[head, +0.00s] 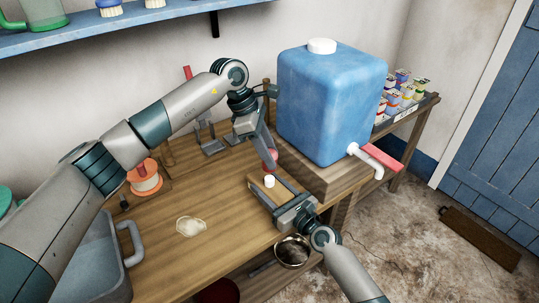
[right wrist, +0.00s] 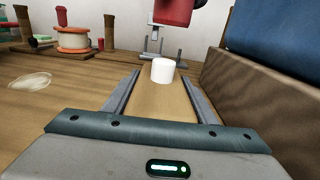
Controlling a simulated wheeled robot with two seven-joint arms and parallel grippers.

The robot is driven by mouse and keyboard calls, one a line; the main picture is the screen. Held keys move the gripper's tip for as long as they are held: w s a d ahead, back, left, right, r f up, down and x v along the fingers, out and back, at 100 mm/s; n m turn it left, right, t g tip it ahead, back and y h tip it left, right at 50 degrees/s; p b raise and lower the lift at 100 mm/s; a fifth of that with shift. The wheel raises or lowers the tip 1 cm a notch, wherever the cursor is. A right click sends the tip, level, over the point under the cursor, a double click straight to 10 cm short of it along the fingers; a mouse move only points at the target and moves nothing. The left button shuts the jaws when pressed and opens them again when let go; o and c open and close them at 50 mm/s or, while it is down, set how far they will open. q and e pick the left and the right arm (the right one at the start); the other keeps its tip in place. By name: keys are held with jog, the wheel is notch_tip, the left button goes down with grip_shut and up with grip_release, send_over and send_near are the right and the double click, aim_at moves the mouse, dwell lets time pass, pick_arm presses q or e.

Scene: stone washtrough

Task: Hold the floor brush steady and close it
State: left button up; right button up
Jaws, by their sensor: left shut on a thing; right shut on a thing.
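A pale wooden block, which I take for the floor brush (head: 277,193), lies between the fingers of my right gripper (head: 268,188). A short white stub (head: 269,181) stands upright on it, and in the right wrist view the stub (right wrist: 162,70) shows at the block's far end. My right gripper is shut on the block. My left gripper (head: 269,153) is shut on a red rounded piece, perhaps a cap (head: 270,164). The red piece (right wrist: 173,11) is above the stub and apart from it. Any bristles under the block are hidden.
A large blue water container (head: 325,105) with a red-handled tap stands on a wooden plinth close to the right. A grey metal stand (head: 210,142) and an orange spool (head: 144,178) are behind and left. A pale puddle (head: 191,227) marks open bench top at left.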

aim_at(270, 188)
pick_arm(q)
jog(key=shift+f, duration=0.95)
jog(key=shift+f, duration=0.85)
jog(key=shift+f, duration=0.55)
dwell(0.3)
jog(key=m, duration=0.2)
jog(key=m+g, duration=0.1)
jog(key=m, duration=0.1)
jog(key=shift+g+y, duration=0.3)
jog(key=m+g+y, duration=0.1)
jog(key=m, duration=0.4)
jog(key=m+y, duration=0.1)
jog(key=m, duration=0.1)
jog(key=m+g+y, duration=0.1)
jog(key=m, duration=0.2)
jog(key=shift+f, duration=0.1)
jog(key=m+y, duration=0.1)
jog(key=m, duration=0.4)
jog(key=shift+y, duration=0.4)
